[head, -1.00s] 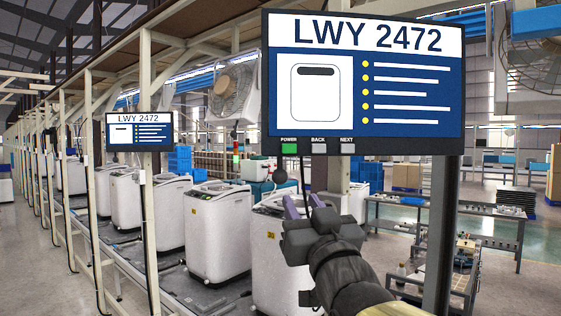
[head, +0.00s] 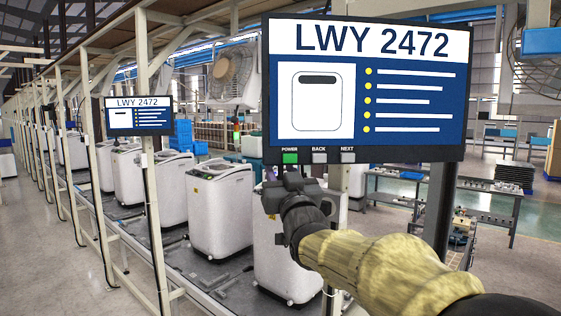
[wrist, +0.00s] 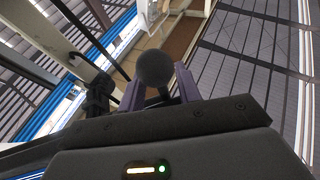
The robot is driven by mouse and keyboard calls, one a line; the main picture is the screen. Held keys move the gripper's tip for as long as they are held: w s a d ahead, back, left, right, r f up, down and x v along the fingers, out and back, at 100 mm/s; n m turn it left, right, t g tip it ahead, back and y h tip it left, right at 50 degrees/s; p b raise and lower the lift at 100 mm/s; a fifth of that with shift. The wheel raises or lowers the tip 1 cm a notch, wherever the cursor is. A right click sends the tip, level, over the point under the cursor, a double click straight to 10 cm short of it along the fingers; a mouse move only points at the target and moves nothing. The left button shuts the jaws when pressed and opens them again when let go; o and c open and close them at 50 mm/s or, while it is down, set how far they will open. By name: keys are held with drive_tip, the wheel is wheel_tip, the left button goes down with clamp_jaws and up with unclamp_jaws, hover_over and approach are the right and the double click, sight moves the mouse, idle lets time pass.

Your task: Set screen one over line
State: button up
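The near screen (head: 366,90) reads LWY 2472. It shows an outline drawing of an appliance and several yellow-dotted lines. Below it are a green POWER button (head: 290,158), a grey BACK button (head: 319,157) and a grey NEXT button (head: 347,157). My gripper (head: 281,173) is just under the screen's lower left edge, near POWER; I cannot tell if it touches. In the wrist view my gripper's purple fingers (wrist: 160,88) stand apart. A dark ball (wrist: 155,67) on a short stem appears between or beyond them; contact is unclear.
A second, smaller screen (head: 139,115) with the same text hangs farther left. White washing machines (head: 221,210) stand in a row on the line below. Pale posts (head: 152,200) frame the line. A metal workbench (head: 440,195) stands at right, and a fan (head: 233,80) hangs behind.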

drive_tip(key=shift+w+a+r, duration=0.1)
drive_tip(key=shift+w, duration=0.1)
drive_tip(key=shift+s, duration=0.1)
clamp_jaws()
